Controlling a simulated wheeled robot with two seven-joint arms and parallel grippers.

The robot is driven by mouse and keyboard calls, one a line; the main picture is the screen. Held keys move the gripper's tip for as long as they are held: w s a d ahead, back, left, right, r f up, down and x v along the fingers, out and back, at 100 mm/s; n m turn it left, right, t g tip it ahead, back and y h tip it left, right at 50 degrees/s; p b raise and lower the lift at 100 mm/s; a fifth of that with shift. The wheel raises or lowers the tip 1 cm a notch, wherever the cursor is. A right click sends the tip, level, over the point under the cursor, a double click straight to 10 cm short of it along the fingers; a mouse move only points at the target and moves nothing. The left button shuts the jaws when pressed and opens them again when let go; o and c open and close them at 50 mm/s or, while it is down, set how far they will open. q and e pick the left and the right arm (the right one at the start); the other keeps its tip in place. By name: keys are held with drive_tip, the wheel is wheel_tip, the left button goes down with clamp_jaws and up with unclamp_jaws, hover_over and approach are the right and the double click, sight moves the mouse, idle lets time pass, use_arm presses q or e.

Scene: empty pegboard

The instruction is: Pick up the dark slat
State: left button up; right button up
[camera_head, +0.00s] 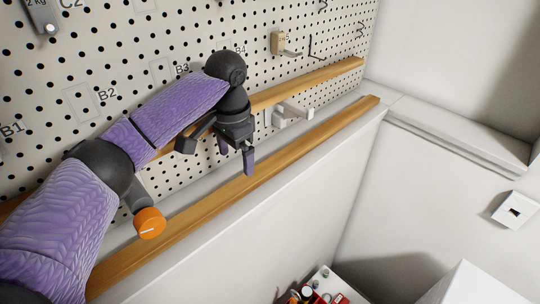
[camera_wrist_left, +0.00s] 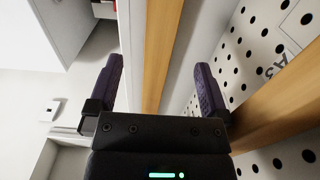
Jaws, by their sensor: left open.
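My left gripper (camera_head: 236,156) is open and empty beside the pegboard, above the long wooden rail on the ledge (camera_head: 330,126). In the left wrist view its two purple fingers stand wide apart (camera_wrist_left: 158,64). A long wooden strip (camera_wrist_left: 164,40), with a paler face and a darker brown face, runs between and beyond them; I see no contact. I cannot tell whether its darker part is the dark slat or a shaded side of the rail. No separate dark slat can be made out in the head view, where my arm hides part of the board. My right gripper is not in view.
The pegboard (camera_head: 110,50) has a second wooden rail (camera_head: 330,74) along it. Pale holders (camera_head: 292,113) and (camera_head: 284,46) stick out from the board. An orange knob (camera_head: 150,223) shows near my arm. Small red and dark items (camera_head: 325,290) lie below.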

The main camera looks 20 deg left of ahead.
sight(242, 182)
use_arm(q)
wheel_tip(242, 182, down, 3)
drive_tip(key=shift+a+r, duration=0.1)
drive_tip(key=shift+r, duration=0.1)
drive_tip(key=f, duration=0.1)
drive_tip(key=f+p, duration=0.1)
drive_tip(key=f, duration=0.1)
drive_tip(key=w+f, duration=0.1)
drive_tip(key=f, duration=0.1)
drive_tip(key=shift+d+p, duration=0.2)
drive_tip(key=shift+p, duration=0.1)
drive_tip(key=shift+f, duration=0.25)
clamp_jaws()
